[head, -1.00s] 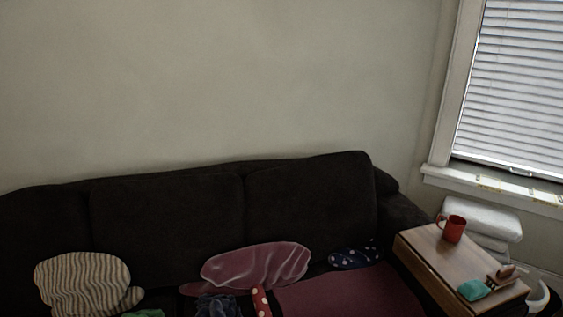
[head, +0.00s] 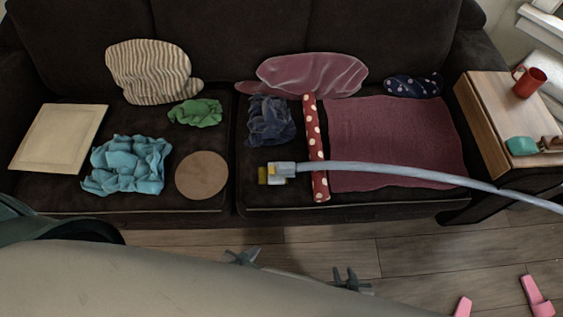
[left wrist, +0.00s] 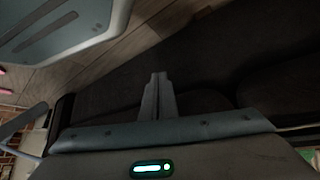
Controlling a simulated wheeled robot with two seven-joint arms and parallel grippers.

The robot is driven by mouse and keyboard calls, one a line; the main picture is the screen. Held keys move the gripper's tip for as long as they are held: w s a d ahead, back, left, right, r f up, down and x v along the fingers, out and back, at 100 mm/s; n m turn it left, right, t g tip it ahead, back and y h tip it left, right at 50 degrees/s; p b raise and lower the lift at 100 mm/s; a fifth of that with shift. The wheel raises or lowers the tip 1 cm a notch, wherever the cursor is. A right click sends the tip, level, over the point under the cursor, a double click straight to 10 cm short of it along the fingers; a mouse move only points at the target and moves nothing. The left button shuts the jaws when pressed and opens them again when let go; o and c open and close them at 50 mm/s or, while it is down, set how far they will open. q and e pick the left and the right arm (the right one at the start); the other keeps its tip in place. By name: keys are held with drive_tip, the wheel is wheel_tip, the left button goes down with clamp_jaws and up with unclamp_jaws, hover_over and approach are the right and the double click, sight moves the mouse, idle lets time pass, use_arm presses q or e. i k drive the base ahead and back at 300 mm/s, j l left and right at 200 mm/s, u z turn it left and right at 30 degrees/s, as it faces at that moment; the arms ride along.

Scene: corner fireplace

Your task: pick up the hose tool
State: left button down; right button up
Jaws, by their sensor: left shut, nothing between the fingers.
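The hose tool (head: 400,172) is a long grey-blue tube that comes in from the right edge in the head view. Its blocky pale end with a yellow tip lies over the front of the dark sofa's right seat and crosses a red polka-dot strip. My left gripper (head: 243,257) shows in the head view at the bottom, in front of the sofa and apart from the hose tool. In the left wrist view its fingers (left wrist: 158,78) are together and empty.
The sofa (head: 225,35) holds a maroon cloth (head: 395,140), blue cloth (head: 128,163), green cloth (head: 195,112), brown disc (head: 202,175), beige square (head: 60,138) and cushions. A wooden side table (head: 488,103) with a red mug (head: 529,82) stands right. Pink slippers (head: 537,296) lie on the floor.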

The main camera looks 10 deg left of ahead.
sight(283, 170)
drive_tip(key=j+z, duration=0.15)
drive_tip(key=z, duration=0.25)
drive_tip(key=j+z, duration=0.15)
drive_tip(key=z, duration=0.25)
drive_tip(key=k+j+z, duration=0.1)
drive_tip(key=z, duration=0.25)
drive_tip(key=k+j+z, duration=0.35)
drive_tip(key=j, duration=0.2)
drive_tip(key=k+j+z, duration=0.3)
drive_tip(key=k+j, duration=0.55)
